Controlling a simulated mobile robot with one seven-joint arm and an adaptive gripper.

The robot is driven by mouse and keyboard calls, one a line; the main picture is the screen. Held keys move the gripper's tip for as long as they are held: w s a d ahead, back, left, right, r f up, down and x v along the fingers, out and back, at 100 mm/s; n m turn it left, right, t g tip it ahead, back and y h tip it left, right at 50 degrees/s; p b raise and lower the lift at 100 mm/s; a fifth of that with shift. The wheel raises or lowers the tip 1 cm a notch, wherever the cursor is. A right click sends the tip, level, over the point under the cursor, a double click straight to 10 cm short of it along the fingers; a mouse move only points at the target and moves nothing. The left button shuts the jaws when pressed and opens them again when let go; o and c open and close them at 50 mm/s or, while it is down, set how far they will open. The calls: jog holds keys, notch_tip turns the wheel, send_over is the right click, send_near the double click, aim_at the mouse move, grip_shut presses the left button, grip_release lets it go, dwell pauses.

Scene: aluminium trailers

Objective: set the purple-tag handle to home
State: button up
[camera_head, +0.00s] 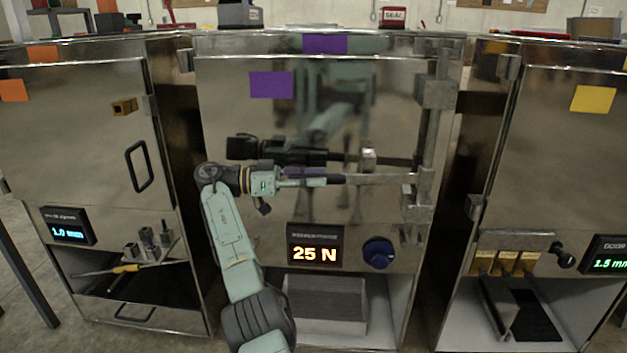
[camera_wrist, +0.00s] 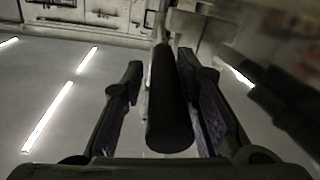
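The purple tag (camera_head: 271,84) is on the steel door of the middle trailer, with another purple patch (camera_head: 325,43) on its top edge. The handle (camera_head: 378,179) lies about horizontal across this door, reaching left from a vertical latch bar at the door's right edge. Its black cylindrical grip shows in the wrist view (camera_wrist: 169,105), end towards the camera. My gripper (camera_head: 318,179) is at the grip's left end. In the wrist view my gripper's fingers (camera_wrist: 160,85) are apart, one on each side of the grip, with a gap visible at the left.
A display reading 25 N (camera_head: 315,253) and a blue knob (camera_head: 379,253) sit below the handle. An open bay with a grey tray (camera_head: 327,312) is beneath. An orange-tagged trailer (camera_head: 75,110) stands left, a yellow-tagged one (camera_head: 570,150) right.

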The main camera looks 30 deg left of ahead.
jog(key=shift+o, duration=1.2)
jog(key=shift+d+f, duration=0.1)
notch_tip(320, 180, up, 10)
jog(key=shift+r, duration=0.25)
jog(key=shift+f, duration=0.1)
